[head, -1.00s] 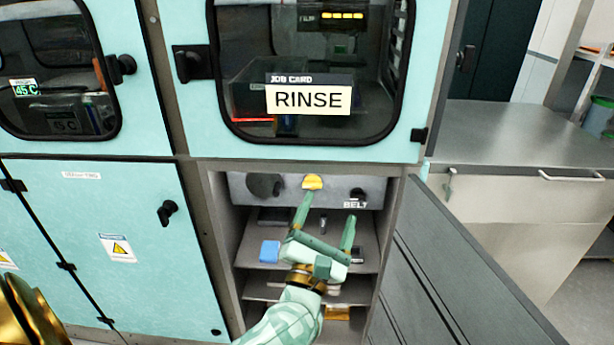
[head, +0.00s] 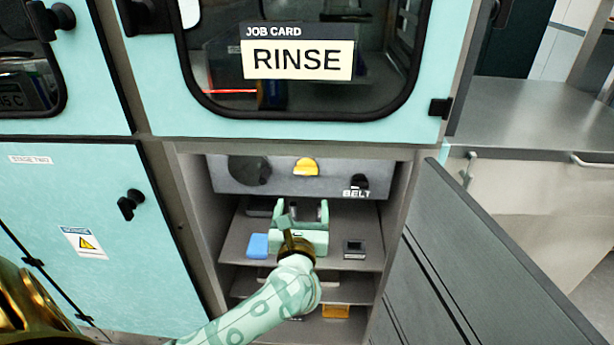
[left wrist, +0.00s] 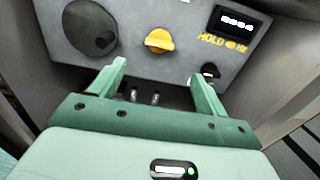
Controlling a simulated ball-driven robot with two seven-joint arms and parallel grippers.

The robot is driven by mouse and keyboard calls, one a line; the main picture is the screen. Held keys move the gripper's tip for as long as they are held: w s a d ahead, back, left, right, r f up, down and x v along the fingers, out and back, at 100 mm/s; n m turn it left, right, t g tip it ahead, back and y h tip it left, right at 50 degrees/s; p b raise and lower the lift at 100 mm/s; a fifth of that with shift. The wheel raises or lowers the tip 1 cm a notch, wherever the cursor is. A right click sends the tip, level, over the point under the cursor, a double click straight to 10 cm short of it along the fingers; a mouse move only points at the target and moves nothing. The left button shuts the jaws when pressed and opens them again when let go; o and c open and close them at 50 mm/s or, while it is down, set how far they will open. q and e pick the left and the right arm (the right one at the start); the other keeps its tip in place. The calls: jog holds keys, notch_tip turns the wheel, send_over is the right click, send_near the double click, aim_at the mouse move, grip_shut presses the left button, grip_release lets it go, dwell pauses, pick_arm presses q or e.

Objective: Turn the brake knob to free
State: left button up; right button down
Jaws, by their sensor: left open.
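A grey control panel (head: 280,183) sits in the open bay under the rinse window. It carries a yellow knob (head: 306,166) in the middle, a big dark round knob (head: 249,170) at left and a small black knob (head: 358,181) by the word BELT. No brake label is legible. The yellow knob shows in the left wrist view (left wrist: 160,40), ahead of the fingers, with a clear gap. My left gripper (head: 303,212) is open and empty, in front of and below the panel. My right gripper is out of view.
A grey shelf (head: 236,250) under the panel holds a blue block (head: 257,245) and a small dark device (head: 354,249). The open bay door (head: 470,270) stands at the right. The left wrist view shows a small lit display (left wrist: 238,20) above the word HOLD.

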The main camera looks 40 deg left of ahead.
aim_at(306, 173)
pick_arm(q)
jog(key=b+x, duration=0.1)
jog(key=x, duration=0.5)
jog(key=b+x, duration=0.2)
jog(key=x, duration=0.4)
jog(key=shift+w+f, duration=0.25)
jog(key=shift+w, duration=0.05)
jog(key=shift+w+a+r, duration=0.1)
jog(key=shift+w+a, duration=0.1)
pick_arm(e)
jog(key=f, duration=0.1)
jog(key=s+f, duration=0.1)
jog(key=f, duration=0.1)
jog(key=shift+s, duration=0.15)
pick_arm(q)
jog(key=c, duration=1)
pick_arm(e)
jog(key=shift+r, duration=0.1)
